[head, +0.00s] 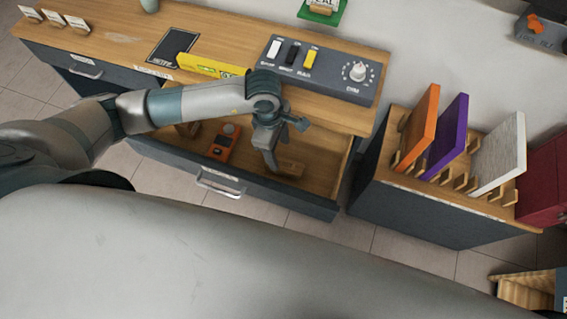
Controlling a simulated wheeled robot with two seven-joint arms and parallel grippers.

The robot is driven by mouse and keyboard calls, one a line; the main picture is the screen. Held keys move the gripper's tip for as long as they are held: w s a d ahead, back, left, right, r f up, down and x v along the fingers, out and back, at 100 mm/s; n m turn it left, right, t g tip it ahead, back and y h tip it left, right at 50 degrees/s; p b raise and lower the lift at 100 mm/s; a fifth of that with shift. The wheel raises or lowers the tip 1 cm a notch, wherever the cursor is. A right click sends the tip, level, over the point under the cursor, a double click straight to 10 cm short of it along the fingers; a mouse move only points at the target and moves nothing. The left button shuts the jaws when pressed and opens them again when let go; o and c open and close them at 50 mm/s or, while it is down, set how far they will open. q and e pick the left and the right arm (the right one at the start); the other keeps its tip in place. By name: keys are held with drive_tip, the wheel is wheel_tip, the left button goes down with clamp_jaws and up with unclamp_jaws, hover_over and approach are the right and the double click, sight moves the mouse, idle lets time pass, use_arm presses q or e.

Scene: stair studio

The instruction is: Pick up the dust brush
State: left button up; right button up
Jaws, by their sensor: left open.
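My left gripper (272,163) points down into an open drawer (325,205) under the wooden counter. Its jaws are open. A small brown wooden piece (291,168) lies in the drawer just right of the fingertips. It may be the dust brush, but it is partly hidden by the gripper and too small to tell for sure. I cannot tell whether the fingers touch it. My right gripper is out of view.
An orange device (222,142) lies in the drawer, left of the gripper. A switch panel (320,75) and a yellow level (212,66) sit on the counter above. A rack (400,180) with upright panels stands at right. The drawer's right part is clear.

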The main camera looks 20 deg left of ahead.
sight(283, 163)
use_arm(q)
drive_tip(key=f, duration=0.3)
drive_tip(key=shift+d+f+p, duration=0.2)
drive_tip(key=shift+f+p, duration=0.15)
drive_tip(key=shift+f, duration=0.15)
drive_tip(key=shift+d+f+p, duration=0.2)
drive_tip(key=shift+f+p, duration=0.3)
drive_tip(key=shift+p, duration=0.1)
drive_tip(key=f, duration=0.2)
drive_tip(key=f+p, duration=0.1)
drive_tip(key=shift+d, duration=0.25)
drive_tip(key=shift+f, duration=0.5)
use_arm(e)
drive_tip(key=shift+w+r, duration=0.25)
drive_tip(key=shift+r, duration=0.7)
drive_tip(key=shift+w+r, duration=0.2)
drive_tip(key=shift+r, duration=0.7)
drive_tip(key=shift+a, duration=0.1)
use_arm(q)
drive_tip(key=c, duration=1.2)
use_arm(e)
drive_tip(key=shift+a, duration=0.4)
